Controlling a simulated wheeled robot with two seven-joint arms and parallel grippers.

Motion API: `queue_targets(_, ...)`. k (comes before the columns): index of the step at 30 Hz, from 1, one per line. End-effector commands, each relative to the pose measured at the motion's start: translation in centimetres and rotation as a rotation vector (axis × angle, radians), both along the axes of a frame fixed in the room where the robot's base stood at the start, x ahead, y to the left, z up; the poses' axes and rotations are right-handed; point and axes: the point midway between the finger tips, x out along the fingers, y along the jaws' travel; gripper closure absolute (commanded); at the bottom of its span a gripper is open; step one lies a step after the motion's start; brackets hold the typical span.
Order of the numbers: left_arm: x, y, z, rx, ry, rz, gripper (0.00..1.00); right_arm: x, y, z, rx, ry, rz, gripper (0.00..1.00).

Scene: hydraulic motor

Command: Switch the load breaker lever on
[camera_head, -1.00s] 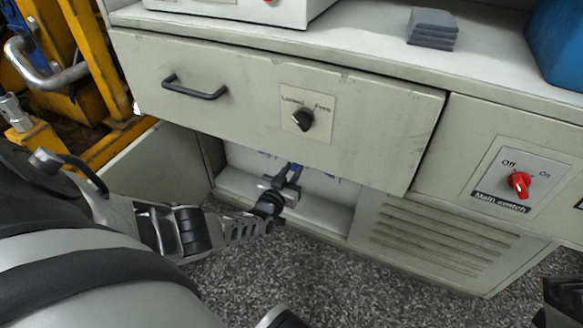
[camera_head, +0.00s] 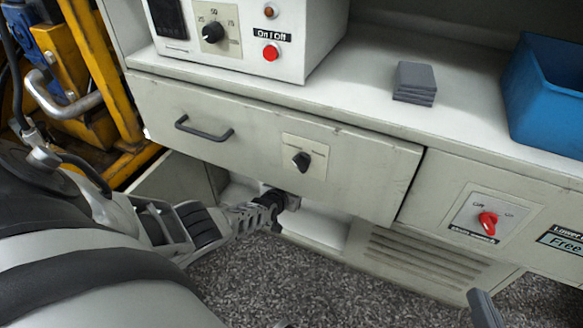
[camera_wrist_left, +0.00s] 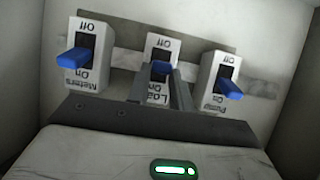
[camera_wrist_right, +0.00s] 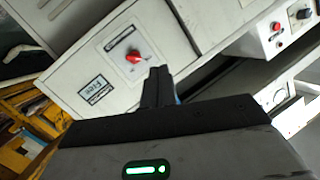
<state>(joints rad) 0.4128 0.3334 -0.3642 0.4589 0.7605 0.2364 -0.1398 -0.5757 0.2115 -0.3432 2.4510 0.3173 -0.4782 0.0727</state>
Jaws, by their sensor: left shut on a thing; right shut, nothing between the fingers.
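The load breaker (camera_wrist_left: 163,50) is the middle of three white breakers in the left wrist view, with "Off" above and "On" below. Its blue load breaker lever (camera_wrist_left: 160,68) is between the fingers of my left gripper (camera_wrist_left: 160,82), which is shut on it. The lever's exact position is hard to judge. In the head view my left gripper (camera_head: 284,200) reaches into the opening under the drawer, its tips hidden. My right gripper (camera_wrist_right: 158,85) is shut and empty, away from the breakers; part of it shows at the bottom right of the head view (camera_head: 485,308).
The meters breaker lever (camera_wrist_left: 74,58) and pump breaker lever (camera_wrist_left: 229,89) stand close on either side. The drawer front (camera_head: 250,145) overhangs the left gripper. A red main switch (camera_head: 488,222) is to the right. A blue bin (camera_head: 545,100) and grey plates (camera_head: 415,82) sit on the counter.

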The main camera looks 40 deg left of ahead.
Motion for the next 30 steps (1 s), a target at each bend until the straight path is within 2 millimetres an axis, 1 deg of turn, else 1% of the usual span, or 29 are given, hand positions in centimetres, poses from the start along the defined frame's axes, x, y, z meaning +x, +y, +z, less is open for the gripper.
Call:
queue_targets(1,-0.02,-0.04,0.44,-0.008,0.028,0.0,1.0,-0.04,-0.11,0.24,-0.022,0.004,-0.002,1.0)
queue_targets(9,0.1,0.05,0.53,-0.027,0.12,0.0,1.0,-0.1,-0.47,-0.35,-0.091,0.011,-0.005,1.0)
queue_targets(24,0.1,0.05,0.4,-0.031,0.138,-0.001,1.0,-0.1,-0.55,-0.53,-0.104,0.01,-0.006,1.0)
queue_targets(25,0.09,0.05,0.41,-0.031,0.138,-0.001,0.7,-0.1,-0.55,-0.53,-0.104,0.01,-0.006,1.0)
queue_targets(26,0.09,0.05,0.41,-0.031,0.138,-0.001,0.62,-0.1,-0.55,-0.53,-0.104,0.01,-0.006,1.0)
queue_targets(27,0.11,0.06,0.42,-0.031,0.138,-0.001,0.56,-0.1,-0.55,-0.53,-0.104,0.01,-0.006,1.0)
queue_targets(30,0.17,0.05,0.48,-0.032,0.136,-0.001,0.56,-0.1,-0.55,-0.53,-0.104,0.01,-0.006,1.0)
